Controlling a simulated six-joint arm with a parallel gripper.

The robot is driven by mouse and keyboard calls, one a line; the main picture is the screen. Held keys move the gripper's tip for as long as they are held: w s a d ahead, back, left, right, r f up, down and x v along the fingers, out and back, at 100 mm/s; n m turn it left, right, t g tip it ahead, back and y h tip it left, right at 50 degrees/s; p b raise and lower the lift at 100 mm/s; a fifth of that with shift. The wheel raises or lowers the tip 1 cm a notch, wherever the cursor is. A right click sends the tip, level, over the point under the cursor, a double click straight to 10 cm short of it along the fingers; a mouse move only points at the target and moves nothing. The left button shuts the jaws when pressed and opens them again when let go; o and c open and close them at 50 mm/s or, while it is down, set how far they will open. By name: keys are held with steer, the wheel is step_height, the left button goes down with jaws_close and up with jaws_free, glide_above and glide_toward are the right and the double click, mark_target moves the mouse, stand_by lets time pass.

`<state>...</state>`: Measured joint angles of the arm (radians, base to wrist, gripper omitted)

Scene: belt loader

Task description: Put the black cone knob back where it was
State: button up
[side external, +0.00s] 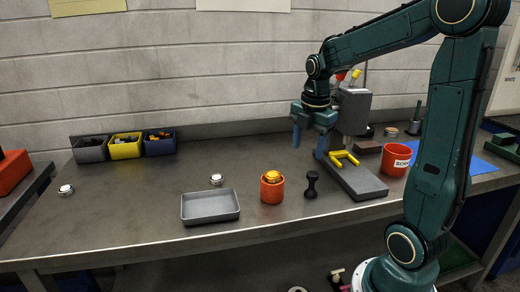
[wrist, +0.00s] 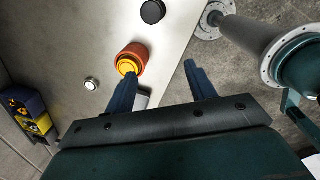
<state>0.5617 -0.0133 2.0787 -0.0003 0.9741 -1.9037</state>
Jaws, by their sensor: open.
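The black knob (side external: 311,184), narrow at the waist and wider at top and foot, stands upright on the bench between the orange-red cup and the grey machine base. In the wrist view a round black top (wrist: 153,11), apparently the same knob, shows at the upper edge, beyond the fingertips. My gripper (side external: 308,148) is open and empty, pointing down above the bench. It also shows in the wrist view (wrist: 160,70), fingers wide apart. The orange-red cup (side external: 271,190) with a yellow top (wrist: 127,66) is beside the left finger, which partly overlaps it in view.
A grey tray (side external: 210,207) lies left of the cup. A grey machine (side external: 352,110) with yellow prongs (side external: 343,158) stands close right of my gripper. A red scrap bin (side external: 396,161) is farther right. Small parts bins (side external: 126,148) stand at the back left. The bench's left middle is mostly clear.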

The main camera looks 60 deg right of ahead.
steer(key=s+a+r+m+t, duration=0.2)
steer(key=s+a+m, duration=0.3)
steer(key=a+m, duration=0.2)
steer(key=s+a+r+m+t, duration=0.2)
steer(key=s+a+m, duration=0.3)
steer(key=a+m, duration=0.3)
steer(key=a, duration=0.2)
steer(key=shift+s+a+t+y, duration=0.25)
steer(key=shift+a+t+y, duration=0.05)
steer(key=shift+a, duration=0.1)
